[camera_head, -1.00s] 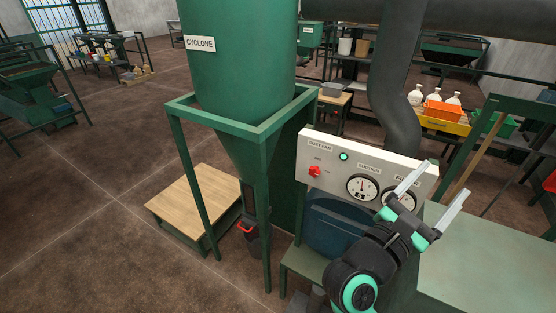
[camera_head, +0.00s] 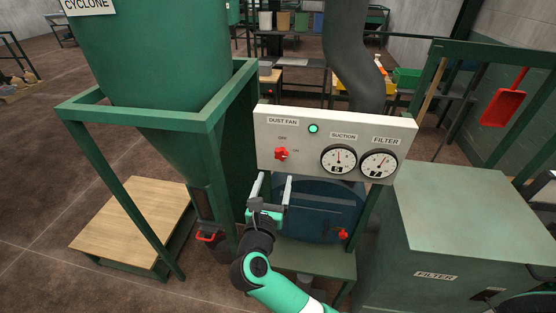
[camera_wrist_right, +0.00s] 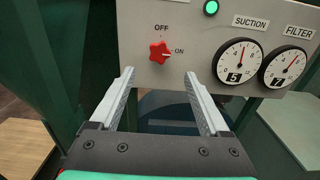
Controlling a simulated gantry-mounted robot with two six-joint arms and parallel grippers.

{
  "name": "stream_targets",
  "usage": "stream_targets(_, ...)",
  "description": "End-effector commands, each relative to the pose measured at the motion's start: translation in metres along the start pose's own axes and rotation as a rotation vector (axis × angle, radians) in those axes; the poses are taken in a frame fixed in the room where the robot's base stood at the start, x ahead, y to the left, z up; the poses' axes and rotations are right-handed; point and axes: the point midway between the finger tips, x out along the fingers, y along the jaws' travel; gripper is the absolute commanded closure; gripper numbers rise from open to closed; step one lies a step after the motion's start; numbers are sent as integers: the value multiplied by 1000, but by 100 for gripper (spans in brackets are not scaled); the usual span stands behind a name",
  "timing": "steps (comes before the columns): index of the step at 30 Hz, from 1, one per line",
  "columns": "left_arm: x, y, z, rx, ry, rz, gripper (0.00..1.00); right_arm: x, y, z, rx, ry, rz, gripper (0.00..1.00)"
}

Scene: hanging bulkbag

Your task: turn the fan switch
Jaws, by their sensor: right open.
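The fan switch (camera_head: 281,154) is a red knob on the white control panel (camera_head: 330,125), under the DUST FAN label. In the right wrist view the red knob (camera_wrist_right: 161,52) has OFF marked above it and ON at its right. Its pointer appears turned toward ON. A green lamp (camera_head: 313,128) is lit beside the label. My right gripper (camera_head: 271,185) is open and empty, just below and in front of the knob, not touching it. Its fingers (camera_wrist_right: 160,92) point up toward the panel. My left gripper is not in view.
Two gauges, SUCTION (camera_head: 338,159) and FILTER (camera_head: 379,164), sit right of the switch. The green cyclone frame (camera_head: 205,118) stands close on the left. A blue drum (camera_head: 320,212) lies under the panel. A green filter box (camera_head: 465,215) stands at the right.

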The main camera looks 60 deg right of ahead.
Motion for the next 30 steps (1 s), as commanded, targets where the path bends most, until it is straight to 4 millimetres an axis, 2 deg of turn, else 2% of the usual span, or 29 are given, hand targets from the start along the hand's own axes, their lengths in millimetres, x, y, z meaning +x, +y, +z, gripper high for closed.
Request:
stream_targets(6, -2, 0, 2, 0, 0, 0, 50, 50, -1, 0, 2, -1, -5, 20)
stream_targets(12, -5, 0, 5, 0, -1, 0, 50, 86, 0, -1, 1, 0, -2, 20)
stream_targets(16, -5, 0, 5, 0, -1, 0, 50, 96, 0, 0, 1, -1, 0, 20)
stream_targets(23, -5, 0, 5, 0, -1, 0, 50, 97, 0, 0, 1, 0, 1, 20)
stream_targets(25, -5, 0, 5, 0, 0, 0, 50, 97, 0, 0, 1, 0, 1, 27)
stream_targets(30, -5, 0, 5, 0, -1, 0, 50, 97, 0, 0, 1, 0, 1, 58)
